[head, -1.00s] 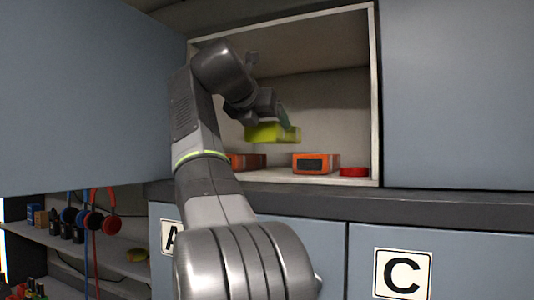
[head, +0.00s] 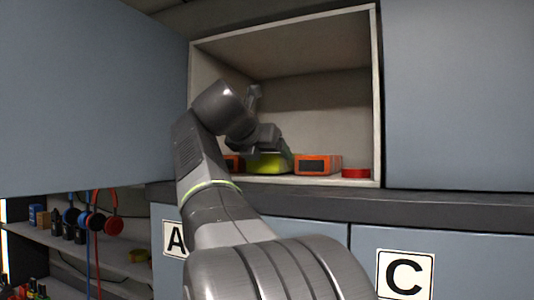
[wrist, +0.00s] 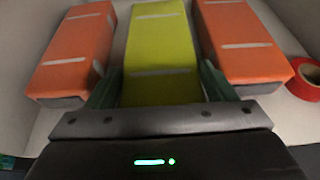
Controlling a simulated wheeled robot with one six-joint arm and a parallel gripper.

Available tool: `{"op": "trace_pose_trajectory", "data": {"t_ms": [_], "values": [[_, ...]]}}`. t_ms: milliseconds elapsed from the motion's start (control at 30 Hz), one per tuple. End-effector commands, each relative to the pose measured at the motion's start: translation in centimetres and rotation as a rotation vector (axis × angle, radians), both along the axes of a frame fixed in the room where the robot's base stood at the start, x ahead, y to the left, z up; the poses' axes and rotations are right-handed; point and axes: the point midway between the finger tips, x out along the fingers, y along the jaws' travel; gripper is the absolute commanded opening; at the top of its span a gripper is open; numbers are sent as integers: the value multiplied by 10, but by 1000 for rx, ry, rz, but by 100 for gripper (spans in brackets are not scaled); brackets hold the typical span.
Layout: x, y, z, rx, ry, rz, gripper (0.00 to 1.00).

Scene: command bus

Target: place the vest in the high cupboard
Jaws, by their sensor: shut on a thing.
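The vest is a folded yellow-green bundle (head: 268,163) with pale stripes, low inside the open high cupboard (head: 290,179), at or just above its floor. In the wrist view the vest (wrist: 162,50) lies between the two fingers of my gripper (wrist: 160,88). My gripper is shut on the vest's near end. In the head view my arm's end hides the top of the vest, and I cannot tell whether it touches the cupboard floor.
An orange bundle stands close on each side of the vest, one at left (wrist: 78,50) and one at right (wrist: 240,45). A red roll (head: 355,173) sits at the cupboard's right. The raised door (head: 90,100) is at left. Headphones (head: 105,215) hang below.

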Motion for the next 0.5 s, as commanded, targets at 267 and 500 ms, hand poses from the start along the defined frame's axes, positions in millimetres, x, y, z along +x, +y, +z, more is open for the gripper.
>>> {"op": "trace_pose_trajectory", "data": {"t_ms": [267, 500], "values": [[0, 0, -2, 0, -1, 0, 46], [0, 0, -4, -1, -1, 0, 86]]}}
